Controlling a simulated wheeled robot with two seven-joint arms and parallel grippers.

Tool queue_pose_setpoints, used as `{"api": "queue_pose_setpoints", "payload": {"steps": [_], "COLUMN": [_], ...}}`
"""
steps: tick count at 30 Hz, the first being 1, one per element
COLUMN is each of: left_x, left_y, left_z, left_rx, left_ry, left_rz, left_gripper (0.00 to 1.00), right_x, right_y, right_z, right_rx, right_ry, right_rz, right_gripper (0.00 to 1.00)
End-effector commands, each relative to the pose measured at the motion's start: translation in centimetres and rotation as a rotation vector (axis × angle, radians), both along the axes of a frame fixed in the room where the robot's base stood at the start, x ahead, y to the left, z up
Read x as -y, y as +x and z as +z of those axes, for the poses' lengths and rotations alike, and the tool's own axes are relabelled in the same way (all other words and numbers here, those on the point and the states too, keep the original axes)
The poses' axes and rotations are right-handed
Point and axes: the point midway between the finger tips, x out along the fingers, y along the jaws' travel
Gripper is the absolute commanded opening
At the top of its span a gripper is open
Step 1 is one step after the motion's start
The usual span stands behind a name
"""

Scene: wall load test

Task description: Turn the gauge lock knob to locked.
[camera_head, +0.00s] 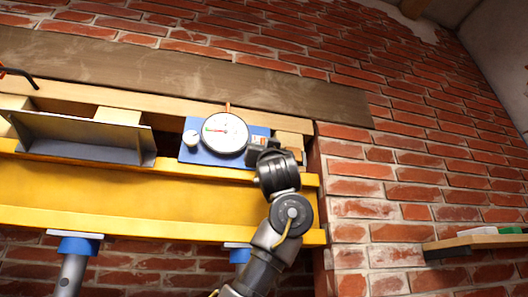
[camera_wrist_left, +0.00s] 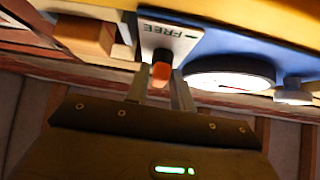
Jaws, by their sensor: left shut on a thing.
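The gauge (camera_head: 225,133) has a round white dial with a needle and sits on a blue plate (camera_head: 186,153) on the wall beam. In the left wrist view the orange lock knob (camera_wrist_left: 160,74) sits by a pale label plate (camera_wrist_left: 166,38) reading FREE. My left gripper (camera_head: 260,148) reaches up to the plate's right side. In the left wrist view the left gripper's fingers (camera_wrist_left: 160,90) are shut on the orange knob, one on each side. In the head view my gripper hides the knob. The gauge (camera_wrist_left: 230,82) shows beside it. My right gripper is not in view.
A yellow steel beam (camera_head: 130,195) runs below the gauge, with blue-topped props (camera_head: 80,245) under it. A grey angle bracket (camera_head: 80,138) stands at left. Wooden blocks (camera_head: 289,140) lie right of the plate. A shelf (camera_head: 475,241) is on the brick wall at right.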

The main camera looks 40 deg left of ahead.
Motion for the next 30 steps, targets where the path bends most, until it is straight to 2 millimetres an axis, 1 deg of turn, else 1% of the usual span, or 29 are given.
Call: {"api": "queue_pose_setpoints", "payload": {"steps": [9, 22, 23, 24, 25, 26, 30], "left_x": [0.1, 0.08, 0.07, 0.07, 0.07, 0.07, 0.06], "left_y": [0.08, 0.01, 0.02, 0.02, 0.01, 0.02, 0.03], "left_z": [0.04, 0.11, 0.12, 0.12, 0.12, 0.11, 0.1], "left_rx": [0.061, 0.067, 0.067, 0.067, 0.067, 0.067, 0.066], "left_ry": [-0.041, -0.045, -0.045, -0.045, -0.045, -0.045, -0.044], "left_rz": [-0.001, -0.001, -0.001, -0.001, -0.001, -0.001, -0.001], "left_gripper": [0.01, 0.01, 0.27, 0.33, 0.36, 0.38, 0.38], "right_x": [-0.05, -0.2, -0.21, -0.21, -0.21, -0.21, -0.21], "right_y": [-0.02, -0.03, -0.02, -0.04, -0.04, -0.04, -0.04], "right_z": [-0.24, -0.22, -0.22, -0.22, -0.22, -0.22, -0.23], "right_rx": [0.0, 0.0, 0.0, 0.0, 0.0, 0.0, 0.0], "right_ry": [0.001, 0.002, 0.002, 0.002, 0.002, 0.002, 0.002], "right_rz": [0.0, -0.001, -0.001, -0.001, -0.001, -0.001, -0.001], "right_gripper": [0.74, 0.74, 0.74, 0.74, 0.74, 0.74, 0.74]}}
